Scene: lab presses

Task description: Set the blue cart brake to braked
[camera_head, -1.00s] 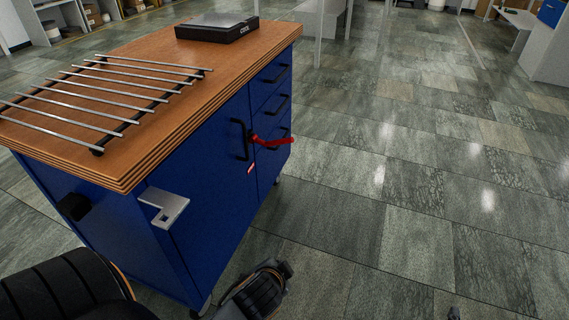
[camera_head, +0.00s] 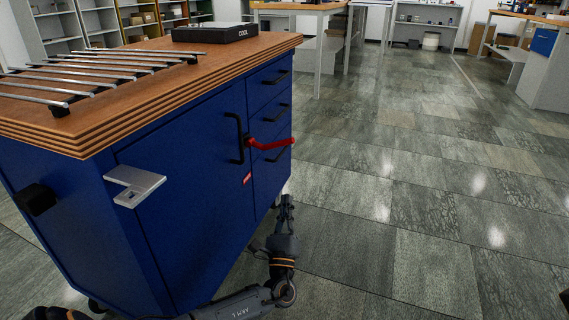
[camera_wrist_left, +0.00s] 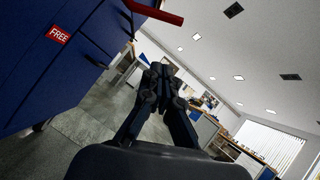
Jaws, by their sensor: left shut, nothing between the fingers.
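The blue cart (camera_head: 190,180) stands at the left with a wooden top. Its red brake lever (camera_head: 270,144) sticks out to the right from the front, beside the black door handle. Below it is a small red label (camera_head: 247,179), which reads FREE in the left wrist view (camera_wrist_left: 59,35). My left gripper (camera_head: 287,198) is shut and empty, pointing up, below the lever's outer end and apart from it. In the left wrist view its fingers (camera_wrist_left: 162,70) are together, and the lever (camera_wrist_left: 155,12) shows at the top edge. My right gripper cannot be made out.
A metal rack (camera_head: 100,70) and a black device (camera_head: 215,33) lie on the cart top. A metal bracket (camera_head: 134,184) juts from the cart's near corner. The tiled floor (camera_head: 420,200) to the right is clear. Tables and shelves stand farther back.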

